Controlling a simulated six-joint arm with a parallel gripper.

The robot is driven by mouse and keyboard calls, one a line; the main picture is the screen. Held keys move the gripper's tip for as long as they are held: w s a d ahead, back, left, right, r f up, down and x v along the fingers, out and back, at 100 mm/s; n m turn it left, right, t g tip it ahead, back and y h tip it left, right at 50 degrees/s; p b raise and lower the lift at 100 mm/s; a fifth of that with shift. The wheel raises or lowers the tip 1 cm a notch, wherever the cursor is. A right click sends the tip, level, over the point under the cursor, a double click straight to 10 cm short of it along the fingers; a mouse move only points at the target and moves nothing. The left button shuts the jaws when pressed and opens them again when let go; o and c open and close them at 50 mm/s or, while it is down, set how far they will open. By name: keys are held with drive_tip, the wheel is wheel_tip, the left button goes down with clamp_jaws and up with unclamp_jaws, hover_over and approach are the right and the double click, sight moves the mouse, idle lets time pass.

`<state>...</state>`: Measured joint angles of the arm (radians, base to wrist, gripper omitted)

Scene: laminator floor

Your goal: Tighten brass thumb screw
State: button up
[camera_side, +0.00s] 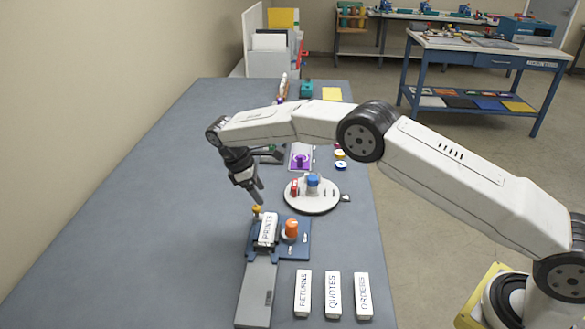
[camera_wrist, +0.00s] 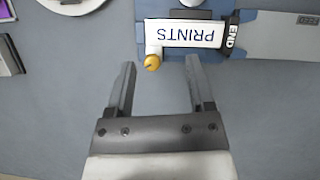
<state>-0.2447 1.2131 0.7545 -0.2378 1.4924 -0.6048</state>
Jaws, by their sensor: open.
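The brass thumb screw (camera_side: 257,210) stands at the far left corner of the blue fixture (camera_side: 301,252). In the wrist view its slotted brass head (camera_wrist: 152,63) shows beside the end of the white PRINTS block (camera_wrist: 190,34). That block (camera_side: 268,229) sits in the fixture. My gripper (camera_side: 258,198) is open and empty, pointing down just above the screw. In the wrist view the screw head appears between the lines of my fingertips (camera_wrist: 160,62), nearer the left finger. No contact is visible. The screw's threads are hidden.
An orange knob (camera_side: 291,229) rises from the fixture's right side. A white round turntable (camera_side: 314,203) with red and blue pieces stands behind. The grey bench is clear at left.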

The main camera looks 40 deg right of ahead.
drive_tip(key=s+d+r, duration=0.1)
drive_tip(key=s+r, duration=0.6)
drive_tip(key=s, duration=0.4)
drive_tip(key=shift+s+d, duration=0.3)
idle(0.5)
drive_tip(key=shift+r, duration=0.1)
drive_tip(key=w+f+m+t+y, duration=0.4)
drive_tip(key=w+f+t+y, duration=0.1)
drive_tip(key=w, duration=0.5)
drive_tip(key=shift+d+f+m+t+y, duration=0.3)
drive_tip(key=shift+f+t+y, duration=0.15)
drive_tip(key=shift+t, duration=0.45)
drive_tip(key=shift+w+a, duration=0.1)
